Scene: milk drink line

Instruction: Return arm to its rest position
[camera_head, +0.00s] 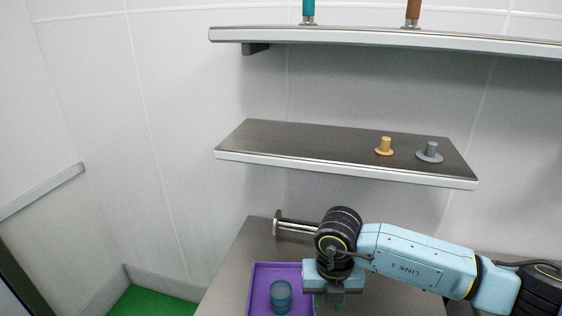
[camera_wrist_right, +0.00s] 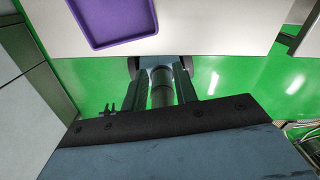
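My right arm comes in from the right in the head view, with its gripper (camera_head: 331,299) pointing down just right of the purple tray. In the right wrist view the two fingers of this gripper (camera_wrist_right: 161,69) stand apart. A grey upright cylinder that looks like part of my own body shows between them, and nothing appears held. A teal cup (camera_head: 280,294) stands upright in the purple tray (camera_head: 262,275), apart from the gripper. Part of the tray also shows in the right wrist view (camera_wrist_right: 115,22). My left arm and gripper are out of view.
The tray sits on a grey table (camera_head: 240,262). Above it, a wall shelf (camera_head: 300,143) holds a yellow peg (camera_head: 384,148) and a grey peg (camera_head: 430,153). A higher shelf (camera_head: 350,36) carries a teal item (camera_head: 308,12) and a brown one (camera_head: 413,13). Green floor (camera_head: 150,302) lies left.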

